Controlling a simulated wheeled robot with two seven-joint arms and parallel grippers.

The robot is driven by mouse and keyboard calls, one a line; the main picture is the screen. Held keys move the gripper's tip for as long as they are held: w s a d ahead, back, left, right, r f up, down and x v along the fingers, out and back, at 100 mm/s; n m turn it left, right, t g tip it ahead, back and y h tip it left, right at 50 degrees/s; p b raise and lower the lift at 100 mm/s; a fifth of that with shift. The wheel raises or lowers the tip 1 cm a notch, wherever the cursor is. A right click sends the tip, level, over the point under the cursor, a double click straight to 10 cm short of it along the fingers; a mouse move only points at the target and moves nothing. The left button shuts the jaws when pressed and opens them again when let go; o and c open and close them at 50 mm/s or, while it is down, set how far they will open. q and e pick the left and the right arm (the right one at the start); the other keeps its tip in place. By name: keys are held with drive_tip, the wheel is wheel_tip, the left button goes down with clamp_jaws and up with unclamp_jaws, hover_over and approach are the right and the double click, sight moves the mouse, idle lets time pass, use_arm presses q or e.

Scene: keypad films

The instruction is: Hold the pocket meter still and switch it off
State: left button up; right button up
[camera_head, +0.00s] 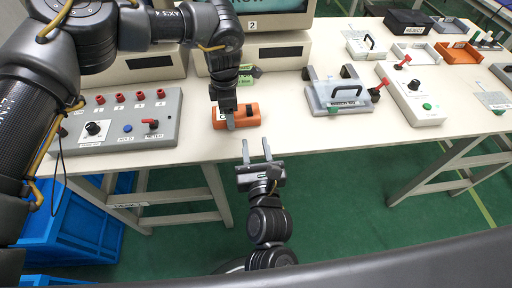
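The pocket meter (250,118) is a small orange box with dark parts on top, lying near the table's front edge. My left gripper (229,121) points down at the meter's left part. One light finger shows in front of the meter's near side; the other finger is hidden, so I cannot tell whether it grips the meter. My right gripper (257,150) is open and empty, just off the table's front edge. It points towards the table, a little nearer the camera than the meter. The meter's switch position is too small to tell.
A grey panel (112,135) with red sockets and a small lever stands left. Monitors on beige cases (275,52) stand behind. Blue crates (80,230) are below the table.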

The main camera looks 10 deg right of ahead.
idle(0.4)
use_arm(q)
drive_tip(key=o, duration=0.9)
drive_tip(key=shift+r, duration=0.1)
drive_tip(key=shift+r, duration=4.4)
wheel_tip(320, 180, up, 5)
drive_tip(key=p, duration=0.5)
